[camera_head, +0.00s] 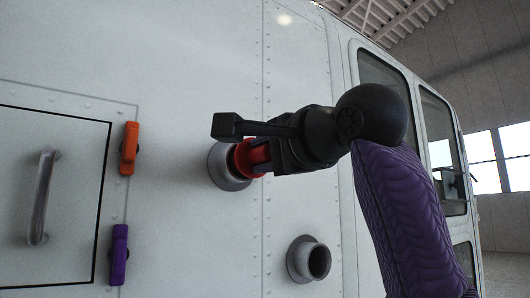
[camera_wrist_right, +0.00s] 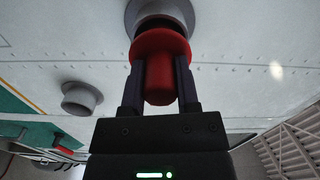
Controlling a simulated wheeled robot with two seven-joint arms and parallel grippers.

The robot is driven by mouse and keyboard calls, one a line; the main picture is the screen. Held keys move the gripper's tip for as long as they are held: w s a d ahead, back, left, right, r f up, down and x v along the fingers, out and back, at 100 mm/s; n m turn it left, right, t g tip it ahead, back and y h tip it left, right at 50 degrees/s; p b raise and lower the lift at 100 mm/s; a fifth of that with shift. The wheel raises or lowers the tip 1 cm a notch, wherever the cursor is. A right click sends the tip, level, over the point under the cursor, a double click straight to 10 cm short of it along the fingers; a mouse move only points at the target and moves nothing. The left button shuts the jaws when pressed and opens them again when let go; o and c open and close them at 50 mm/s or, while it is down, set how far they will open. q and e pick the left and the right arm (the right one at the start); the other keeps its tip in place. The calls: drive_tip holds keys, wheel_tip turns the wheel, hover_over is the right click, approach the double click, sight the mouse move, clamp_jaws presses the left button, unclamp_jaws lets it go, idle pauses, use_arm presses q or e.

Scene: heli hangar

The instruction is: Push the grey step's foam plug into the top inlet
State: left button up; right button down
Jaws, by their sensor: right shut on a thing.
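The foam plug is red (camera_head: 243,158), with a wide disc and a narrower grip. My right gripper (camera_head: 262,156) is shut on its grip; the right wrist view also shows the plug (camera_wrist_right: 160,70) between the two fingers (camera_wrist_right: 160,88). The plug is at the mouth of the top inlet (camera_head: 221,168), a grey flanged tube on the white helicopter side. In the wrist view the inlet (camera_wrist_right: 158,14) lies just beyond the red disc, with a dark band between them. How deep the plug sits cannot be told. My left gripper is out of view. No grey step shows clearly.
A lower open inlet (camera_head: 309,260) sticks out below right. A hatch (camera_head: 55,195) with a grey handle (camera_head: 42,197) is at the left, beside an orange latch (camera_head: 130,148) and a purple latch (camera_head: 119,255). Cabin windows (camera_head: 384,90) are at the right.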

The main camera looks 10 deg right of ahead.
drive_tip(key=shift+p+x, duration=0.65)
drive_tip(key=shift+x, duration=0.55)
idle(0.4)
drive_tip(key=shift+c, duration=1.3)
unclamp_jaws()
